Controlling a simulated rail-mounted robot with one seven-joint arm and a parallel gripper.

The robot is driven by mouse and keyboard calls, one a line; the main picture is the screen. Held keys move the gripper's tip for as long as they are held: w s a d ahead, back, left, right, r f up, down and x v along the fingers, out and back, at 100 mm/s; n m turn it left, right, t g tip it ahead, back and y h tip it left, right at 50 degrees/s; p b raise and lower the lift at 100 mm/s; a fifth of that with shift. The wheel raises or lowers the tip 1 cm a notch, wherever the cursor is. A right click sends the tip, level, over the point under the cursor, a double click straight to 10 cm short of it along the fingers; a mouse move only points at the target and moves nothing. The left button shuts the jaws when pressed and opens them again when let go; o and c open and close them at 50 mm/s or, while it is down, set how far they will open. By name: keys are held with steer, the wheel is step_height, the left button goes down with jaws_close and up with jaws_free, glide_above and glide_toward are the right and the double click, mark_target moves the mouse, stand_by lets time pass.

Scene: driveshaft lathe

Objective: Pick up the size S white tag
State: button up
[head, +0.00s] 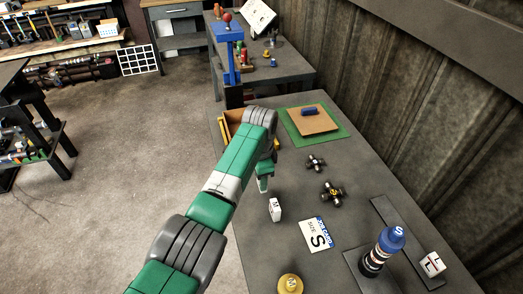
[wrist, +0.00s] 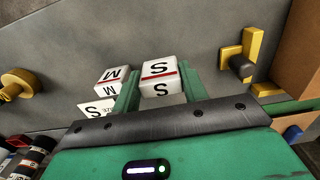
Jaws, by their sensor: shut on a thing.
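The size S white tag (wrist: 159,70) is a white block with a black S and a red stripe, seen in the wrist view. It sits between the two green fingers of my gripper (wrist: 158,88), which is shut on it. A similar white tag marked M (wrist: 112,76) stands just left of the fingers; it also shows in the head view (head: 275,209). In the head view my gripper (head: 263,184) is low over the table, behind the M tag, and the S tag is hidden there. I cannot tell whether the S tag touches the table.
A size S card (head: 315,235) lies on the grey table. Dark cross-shaped parts (head: 331,193) and a green mat (head: 335,133) lie behind.

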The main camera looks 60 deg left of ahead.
steer(key=s+d+r+p, duration=0.1)
steer(key=s+d+p, duration=0.3)
steer(key=s+d, duration=0.4)
steer(key=shift+s+d, duration=0.35)
steer(key=shift+d, duration=0.6)
